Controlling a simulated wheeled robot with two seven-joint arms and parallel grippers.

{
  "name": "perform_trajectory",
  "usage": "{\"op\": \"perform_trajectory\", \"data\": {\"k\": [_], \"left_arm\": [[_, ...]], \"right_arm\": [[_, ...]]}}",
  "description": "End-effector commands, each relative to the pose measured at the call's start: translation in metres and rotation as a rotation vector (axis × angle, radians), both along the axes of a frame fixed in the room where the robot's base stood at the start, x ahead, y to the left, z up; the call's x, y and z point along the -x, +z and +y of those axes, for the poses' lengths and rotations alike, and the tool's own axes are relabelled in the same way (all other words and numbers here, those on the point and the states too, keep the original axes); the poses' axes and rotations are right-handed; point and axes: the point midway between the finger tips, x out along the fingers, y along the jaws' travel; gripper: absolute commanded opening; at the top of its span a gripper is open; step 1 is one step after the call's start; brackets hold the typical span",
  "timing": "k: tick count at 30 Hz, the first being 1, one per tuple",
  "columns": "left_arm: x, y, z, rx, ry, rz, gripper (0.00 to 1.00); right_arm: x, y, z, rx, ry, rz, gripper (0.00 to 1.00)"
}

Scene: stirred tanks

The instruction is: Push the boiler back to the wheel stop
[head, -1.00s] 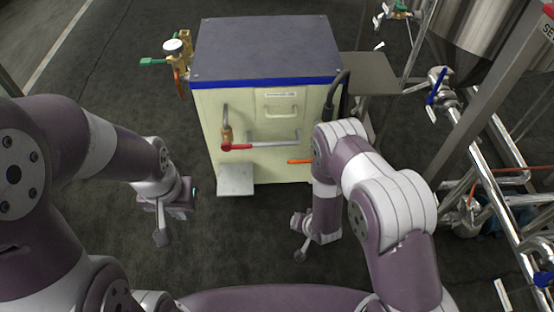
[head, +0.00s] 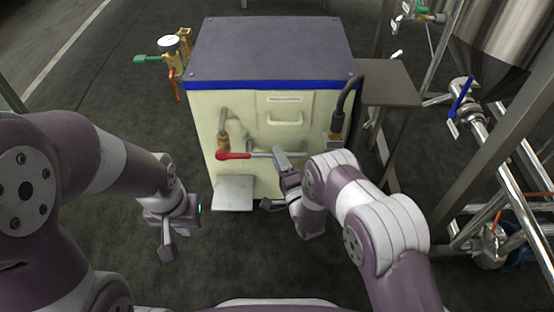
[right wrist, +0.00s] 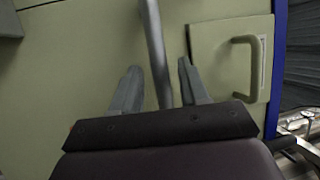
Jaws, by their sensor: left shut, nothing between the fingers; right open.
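The boiler (head: 275,55) is a cream box with a dark top and blue edge, standing ahead of me. A horizontal metal push bar (head: 262,154) crosses its front, and it also shows in the right wrist view (right wrist: 156,50). My right gripper (head: 279,176) is open at the boiler's front. In the right wrist view its fingers (right wrist: 153,88) lie on either side of the bar, not closed on it. My left gripper (head: 166,250) is shut and empty, low over the floor left of the boiler. I cannot make out the wheel stop.
A red-handled valve (head: 233,156) and a small ledge (head: 233,192) stick out of the boiler's front. A brass valve with a gauge (head: 170,45) is at its left. A grey side table (head: 392,82) and steel pipes (head: 500,150) stand right. The floor at left is clear.

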Motion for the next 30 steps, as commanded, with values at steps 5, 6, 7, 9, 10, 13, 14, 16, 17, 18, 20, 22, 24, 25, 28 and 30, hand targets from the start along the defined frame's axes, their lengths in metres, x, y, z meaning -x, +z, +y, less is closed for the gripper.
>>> {"op": "perform_trajectory", "data": {"k": [5,6,7,9,10,13,14,16,17,18,20,22,24,25,28,30], "left_arm": [[0.0,-0.008,0.0,0.0,0.0,0.0,0.0],[0.0,-0.008,0.0,0.0,0.0,0.0,0.0],[0.0,-0.008,0.0,0.0,0.0,0.0,0.0],[0.0,-0.007,0.0,0.0,0.0,0.0,0.0],[0.0,-0.007,0.0,0.0,0.0,0.0,0.0],[0.0,-0.007,0.0,0.0,0.0,0.0,0.0],[0.0,-0.007,0.0,0.0,0.0,0.0,0.0],[0.0,-0.007,0.0,0.0,0.0,0.0,0.0],[0.0,-0.007,0.0,0.0,0.0,0.0,0.0],[0.0,-0.007,0.0,0.0,0.0,0.0,0.0],[0.0,-0.007,0.0,0.0,0.0,0.0,0.0],[0.0,-0.008,0.0,0.0,0.0,0.0,0.0],[0.0,-0.008,0.0,0.0,0.0,0.0,0.0],[0.0,-0.009,0.0,0.0,0.0,0.0,0.0],[0.0,-0.013,0.0,0.0,0.0,0.0,0.0],[0.0,-0.016,0.0,0.0,0.0,0.0,0.0]], "right_arm": [[-0.014,0.003,0.006,0.0,0.0,-0.001,0.44],[-0.015,0.003,0.007,0.0,0.0,0.0,0.44],[-0.016,0.004,0.007,0.0,0.0,0.0,0.44],[-0.016,0.004,0.007,0.0,0.0,0.0,0.44],[-0.016,0.004,0.007,0.0,0.0,0.0,0.44],[-0.015,0.004,0.007,0.0,0.0,0.0,0.38],[-0.016,0.004,0.007,0.0,0.0,0.0,0.28],[-0.015,0.004,0.007,0.001,0.0,0.0,0.05],[-0.015,0.004,0.007,0.001,0.0,0.001,0.0],[-0.015,0.004,0.007,0.001,0.0,0.0,0.0],[-0.015,0.004,0.007,0.001,0.0,0.001,0.0],[-0.015,0.003,0.006,0.001,0.0,0.001,0.0],[-0.016,0.003,0.006,0.001,0.0,0.0,0.0],[-0.017,0.003,0.006,0.001,0.0,0.0,0.0],[-0.023,0.003,0.006,0.0,-0.001,-0.001,0.0],[-0.029,0.002,0.006,0.0,-0.002,-0.002,0.0]]}}
